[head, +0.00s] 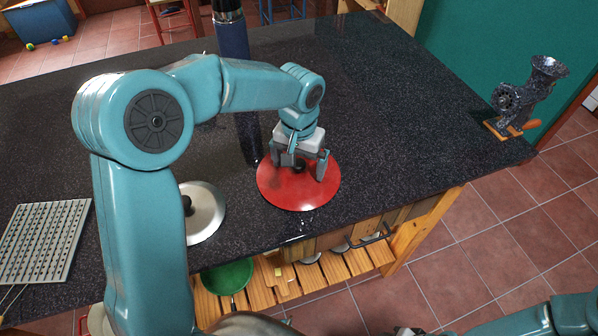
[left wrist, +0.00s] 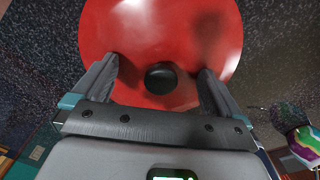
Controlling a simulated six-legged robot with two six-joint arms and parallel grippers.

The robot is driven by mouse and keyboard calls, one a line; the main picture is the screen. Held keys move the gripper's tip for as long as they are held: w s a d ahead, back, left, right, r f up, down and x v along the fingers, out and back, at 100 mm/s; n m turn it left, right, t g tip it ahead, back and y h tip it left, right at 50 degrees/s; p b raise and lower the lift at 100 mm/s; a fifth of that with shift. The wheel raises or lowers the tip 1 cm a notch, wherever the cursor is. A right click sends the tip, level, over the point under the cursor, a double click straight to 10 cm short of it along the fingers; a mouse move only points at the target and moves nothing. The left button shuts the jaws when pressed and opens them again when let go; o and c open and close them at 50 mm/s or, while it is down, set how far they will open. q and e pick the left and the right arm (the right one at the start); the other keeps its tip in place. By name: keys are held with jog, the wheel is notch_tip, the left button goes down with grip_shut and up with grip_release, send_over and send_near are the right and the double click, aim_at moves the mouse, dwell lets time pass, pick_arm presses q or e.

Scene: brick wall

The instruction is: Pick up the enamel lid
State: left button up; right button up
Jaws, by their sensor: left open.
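The red enamel lid (head: 290,196) lies on the dark speckled counter near its front edge, with a black knob (head: 299,167) at its middle. My left gripper (head: 299,170) is above the lid, pointing down, with its fingers spread. In the left wrist view the red lid (left wrist: 160,30) fills the top middle. There the black knob (left wrist: 160,78) sits between the open fingers of my left gripper (left wrist: 158,72), with a gap on both sides. Whether the fingertips touch the lid is unclear. Part of my right arm shows at the bottom right; its gripper is barely visible.
A silver lid (head: 204,212) with a dark knob lies left of the red one. A tall dark blue cylinder (head: 232,45) stands behind. A pegboard-like rack (head: 45,240) is at the left, a meat grinder (head: 527,95) at the right corner. The counter's right middle is clear.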

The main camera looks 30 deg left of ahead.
pick_arm(q)
jog(key=shift+s, duration=0.1)
jog(key=shift+c, duration=0.9)
grip_shut()
